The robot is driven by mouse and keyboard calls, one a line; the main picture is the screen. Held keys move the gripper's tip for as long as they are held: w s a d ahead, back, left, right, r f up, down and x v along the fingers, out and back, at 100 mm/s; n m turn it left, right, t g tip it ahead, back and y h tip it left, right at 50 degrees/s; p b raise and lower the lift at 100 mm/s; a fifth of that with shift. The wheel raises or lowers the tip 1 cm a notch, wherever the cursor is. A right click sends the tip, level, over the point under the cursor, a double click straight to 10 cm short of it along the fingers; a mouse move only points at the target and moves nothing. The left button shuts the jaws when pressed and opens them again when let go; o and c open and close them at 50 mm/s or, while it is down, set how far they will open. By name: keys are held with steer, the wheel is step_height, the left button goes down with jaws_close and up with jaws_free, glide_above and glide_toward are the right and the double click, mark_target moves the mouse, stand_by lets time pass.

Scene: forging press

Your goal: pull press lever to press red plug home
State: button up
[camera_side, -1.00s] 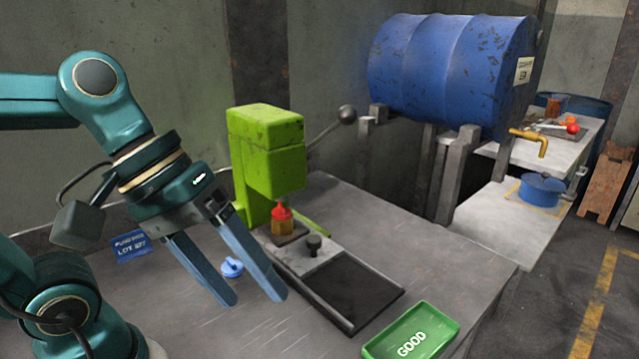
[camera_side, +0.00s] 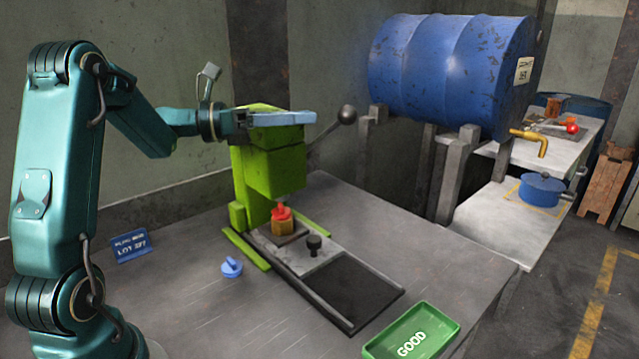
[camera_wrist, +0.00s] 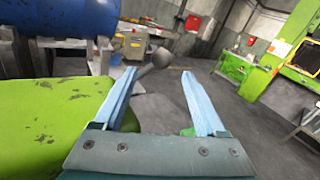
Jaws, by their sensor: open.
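The green press (camera_side: 270,165) stands on the grey bench. Its lever (camera_side: 328,130) slants up to the right and ends in a dark round knob (camera_side: 347,115). The red plug (camera_side: 281,213) sits on a brass-coloured body (camera_side: 283,227) under the press head. My gripper (camera_side: 314,117) is level at the top of the press, its fingers pointing right toward the knob. In the wrist view my gripper (camera_wrist: 160,80) is open and empty, and the knob (camera_wrist: 161,57) shows beyond the gap, nearer the left finger. I cannot tell the exact distance between fingers and knob.
A dark-framed slide (camera_side: 345,290) with a black knob (camera_side: 314,243) runs forward from the press. A green GOOD tray (camera_side: 412,335) lies at the bench front. A blue plug (camera_side: 231,266) and a blue lot sign (camera_side: 130,246) stand left.

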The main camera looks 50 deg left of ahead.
steer(key=x, duration=1.1)
steer(key=shift+w+d, duration=0.2)
steer(key=shift+d, duration=0.05)
jaws_close()
steer(key=shift+f, duration=0.25)
stand_by(0.8)
